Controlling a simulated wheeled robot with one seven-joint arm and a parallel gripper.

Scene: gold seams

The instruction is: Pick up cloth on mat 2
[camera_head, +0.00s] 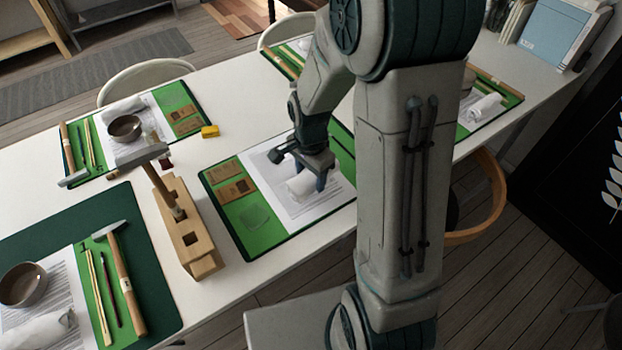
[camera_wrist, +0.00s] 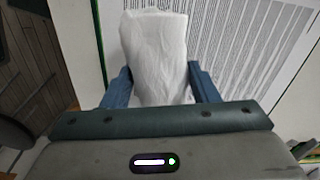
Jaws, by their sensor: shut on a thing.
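The white cloth (camera_head: 304,186) is a rolled bundle on the white printed sheet of a green mat (camera_head: 228,213) in the middle of the table. In the wrist view the cloth (camera_wrist: 155,45) lies between the two blue fingers. My gripper (camera_head: 308,180) reaches down over the sheet and is shut on the cloth. It also shows in the wrist view (camera_wrist: 160,85). The near end of the cloth is hidden behind the gripper body. I cannot tell whether the cloth touches the mat. My arm hides the mat's right part.
A wooden block (camera_head: 190,232) holding a hammer (camera_head: 150,165) stands left of this mat. Other mats carry bowls (camera_head: 125,128), tools and cloths. A chair (camera_head: 480,205) stands at the right edge of the white table (camera_head: 285,262).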

